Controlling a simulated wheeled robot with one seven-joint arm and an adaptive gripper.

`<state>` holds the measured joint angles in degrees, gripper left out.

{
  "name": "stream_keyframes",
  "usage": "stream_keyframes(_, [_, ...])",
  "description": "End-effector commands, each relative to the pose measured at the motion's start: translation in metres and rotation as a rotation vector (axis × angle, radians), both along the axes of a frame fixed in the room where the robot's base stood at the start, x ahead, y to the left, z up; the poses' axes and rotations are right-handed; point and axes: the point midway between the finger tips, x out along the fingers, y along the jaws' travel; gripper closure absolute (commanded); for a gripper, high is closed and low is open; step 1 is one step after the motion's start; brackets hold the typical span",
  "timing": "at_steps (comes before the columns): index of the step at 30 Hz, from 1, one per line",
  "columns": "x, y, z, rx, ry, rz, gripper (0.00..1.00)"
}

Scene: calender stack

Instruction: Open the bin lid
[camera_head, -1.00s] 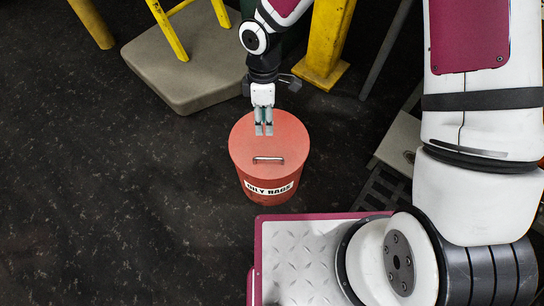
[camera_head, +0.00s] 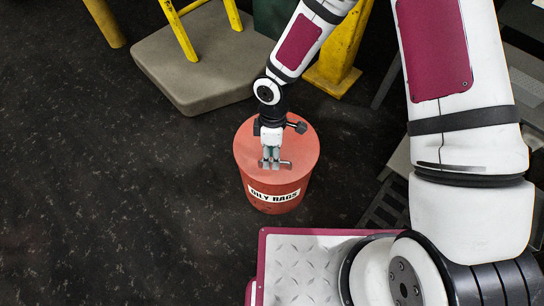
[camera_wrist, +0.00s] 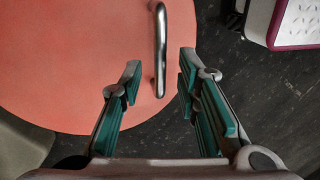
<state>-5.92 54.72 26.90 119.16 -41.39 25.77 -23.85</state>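The red bin (camera_head: 273,188) with the label "OILY RAGS" stands on the floor, and its round lid (camera_head: 252,145) lies flat and closed on top. The lid also fills the left of the wrist view (camera_wrist: 70,60). A metal bar handle (camera_wrist: 161,45) is on the lid near its edge. In the head view the handle is mostly hidden by my gripper (camera_head: 271,161), which is over it from above. In the wrist view my gripper (camera_wrist: 160,75) is open, with one green-padded finger on each side of the handle's line. I see no contact with the handle.
A grey slab (camera_head: 190,75) with yellow posts lies behind left of the bin, and a yellow column base (camera_head: 332,78) behind right. My base with its metal plate is in front. Dark floor (camera_head: 100,190) is clear at left.

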Motion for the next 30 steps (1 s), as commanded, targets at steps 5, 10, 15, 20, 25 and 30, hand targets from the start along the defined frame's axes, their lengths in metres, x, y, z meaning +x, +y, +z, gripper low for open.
stream_keyframes(5, [0.000, 0.000, -0.002, 0.000, 0.000, -0.001, 0.70])
stream_keyframes(10, [0.000, 0.000, -0.002, 0.000, 0.000, -0.001, 0.79])
stream_keyframes(15, [0.000, 0.000, -0.002, 0.000, 0.000, -0.001, 1.00])
stream_keyframes(20, [0.000, 0.000, -0.002, 0.000, 0.000, -0.001, 1.00])
stream_keyframes(25, [0.001, -0.001, 0.002, 0.001, 0.012, -0.004, 1.00])
stream_keyframes(30, [0.004, -0.001, 0.013, 0.003, 0.053, -0.005, 1.00])
